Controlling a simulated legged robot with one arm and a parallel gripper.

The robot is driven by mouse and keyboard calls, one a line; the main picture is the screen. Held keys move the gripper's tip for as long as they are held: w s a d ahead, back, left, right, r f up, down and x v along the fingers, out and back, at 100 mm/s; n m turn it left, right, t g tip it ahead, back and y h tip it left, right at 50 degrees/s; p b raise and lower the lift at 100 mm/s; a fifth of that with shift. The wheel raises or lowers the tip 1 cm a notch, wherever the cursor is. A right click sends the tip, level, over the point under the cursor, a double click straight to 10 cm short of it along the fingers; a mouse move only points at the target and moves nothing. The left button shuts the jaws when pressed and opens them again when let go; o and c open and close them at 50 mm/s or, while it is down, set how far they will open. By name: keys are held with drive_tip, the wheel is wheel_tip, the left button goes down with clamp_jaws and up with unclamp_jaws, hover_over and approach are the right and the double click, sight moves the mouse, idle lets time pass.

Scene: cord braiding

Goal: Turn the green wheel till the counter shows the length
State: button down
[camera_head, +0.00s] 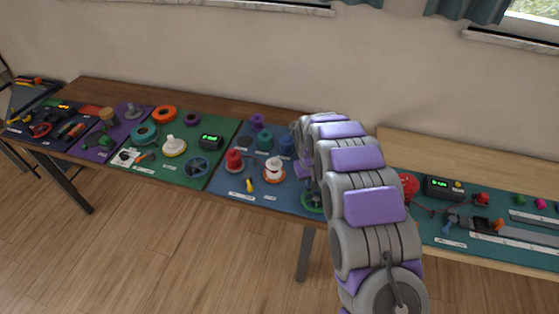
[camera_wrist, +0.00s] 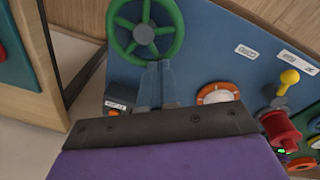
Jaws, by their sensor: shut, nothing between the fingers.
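The green wheel (camera_wrist: 146,33) is at the top of the wrist view, with a rim, spokes and a hub. In the head view only part of the green wheel (camera_head: 308,203) shows beside my arm. My gripper (camera_wrist: 160,67) is shut and empty. Its fingertips overlap the lower rim of the wheel in the wrist view; I cannot tell whether they touch it. Two boxes with lit green displays show in the head view, one on the green mat (camera_head: 211,140) and one on the teal mat (camera_head: 438,184). Their digits are too small to read.
A second, blue wheel (camera_head: 196,166) lies on the green mat. The floor before the benches is clear.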

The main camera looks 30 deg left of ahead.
drive_tip(key=shift+g, duration=0.3)
drive_tip(key=d, duration=0.1)
drive_tip(key=d+f, duration=0.1)
drive_tip(key=w+d, duration=0.1)
drive_tip(key=shift+w+d+f+b, duration=0.1)
drive_tip(key=shift+d+f+b, duration=0.25)
drive_tip(key=shift+d+f, duration=0.05)
drive_tip(key=d, duration=0.3)
drive_tip(key=shift+d+r+p, duration=0.3)
drive_tip(key=shift+r+p, duration=0.1)
drive_tip(key=shift+s+d, duration=0.2)
drive_tip(key=shift+s, duration=0.15)
drive_tip(key=s, duration=0.1)
drive_tip(key=s+d, duration=0.1)
drive_tip(key=s+p, duration=0.1)
drive_tip(key=s, duration=0.1)
drive_tip(key=shift+s+d+r, duration=0.1)
drive_tip(key=shift+d, duration=0.2)
drive_tip(key=s+a+p, duration=0.1)
drive_tip(key=s+a, duration=0.3)
drive_tip(key=shift+r+p, duration=0.2)
drive_tip(key=shift+p, duration=0.45)
